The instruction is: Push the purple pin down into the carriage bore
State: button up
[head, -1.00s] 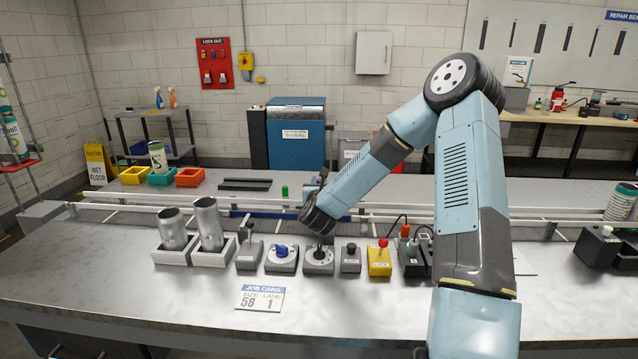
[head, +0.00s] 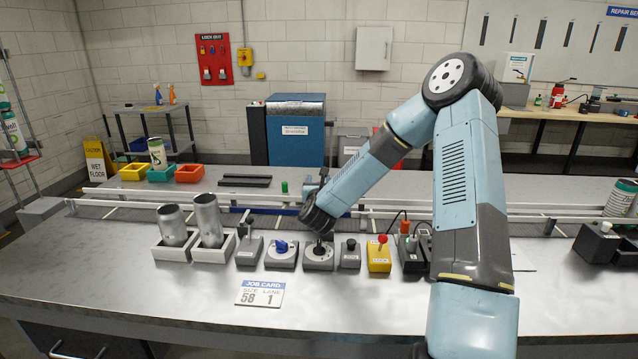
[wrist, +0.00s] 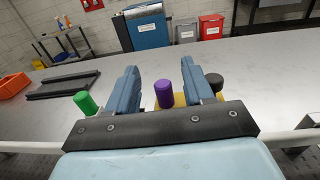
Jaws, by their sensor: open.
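The purple pin (wrist: 163,93) stands upright in the wrist view, on a yellow piece (wrist: 180,99) that is mostly hidden by my gripper. My gripper (wrist: 160,78) is open, with one blue finger on each side of the pin and a visible gap to each. The pin's lower end and the carriage bore are hidden behind the gripper's dark crossbar.
A green cylinder (wrist: 85,103) stands left of my gripper and a black knob (wrist: 214,82) just right of it. A row of control boxes, including a yellow one with a red knob (head: 380,258), lines the bench in front. Two metal cans (head: 208,221) stand in trays at left.

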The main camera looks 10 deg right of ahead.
jog(key=shift+r, duration=0.1)
jog(key=shift+r, duration=0.25)
notch_tip(320, 180, up, 2)
jog(key=shift+r, duration=0.1)
jog(key=s+r, duration=1)
jog(key=s, duration=0.4)
dwell(0.4)
